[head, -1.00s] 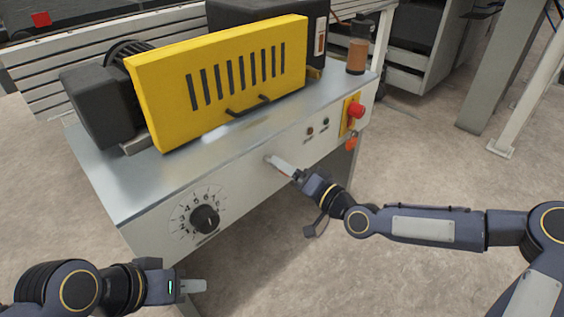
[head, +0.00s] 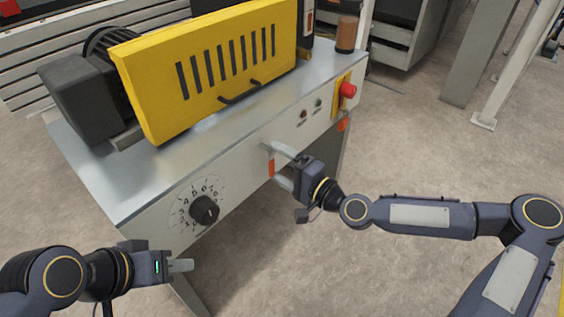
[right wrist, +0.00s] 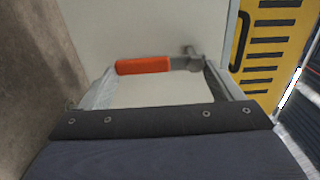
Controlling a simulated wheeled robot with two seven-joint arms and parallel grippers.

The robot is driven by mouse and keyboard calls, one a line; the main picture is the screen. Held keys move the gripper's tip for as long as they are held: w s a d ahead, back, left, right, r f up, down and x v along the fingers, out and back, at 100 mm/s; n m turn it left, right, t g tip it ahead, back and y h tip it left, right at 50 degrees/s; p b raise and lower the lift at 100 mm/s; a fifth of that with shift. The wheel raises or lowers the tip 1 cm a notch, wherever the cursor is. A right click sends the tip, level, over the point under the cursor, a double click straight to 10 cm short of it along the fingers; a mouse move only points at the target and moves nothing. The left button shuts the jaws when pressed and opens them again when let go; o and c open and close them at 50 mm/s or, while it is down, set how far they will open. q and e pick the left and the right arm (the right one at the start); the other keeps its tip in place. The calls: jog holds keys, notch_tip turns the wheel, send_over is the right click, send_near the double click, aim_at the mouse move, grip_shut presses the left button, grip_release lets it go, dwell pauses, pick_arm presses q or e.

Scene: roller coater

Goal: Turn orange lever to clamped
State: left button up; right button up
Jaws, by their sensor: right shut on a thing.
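The orange lever (head: 271,165) is on the machine's pale front panel, hanging down from a metal pivot. In the right wrist view the orange grip (right wrist: 143,66) lies across the space between my fingers, with its pivot (right wrist: 190,60) near the right-hand finger. My right gripper (head: 283,166) is at the lever, with one finger at its pivot end and the other by its lower end. The fingers stand apart with the lever between them; exact contact is hard to see. My left gripper (head: 181,265) is at lower left, away from the lever; its finger gap is not clear.
A black numbered dial (head: 204,210) is left of the lever on the panel. A red button (head: 347,90) on a yellow plate is to the right. A yellow slotted guard (head: 210,70) stands on the metal top. Open floor (head: 420,150) lies right of the machine.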

dwell(0.4)
jog(key=o, duration=1.2)
jog(key=p+v, duration=0.2)
jog(key=v, duration=0.5)
jog(key=shift+s+d, duration=0.3)
jog(key=shift+f, duration=0.1)
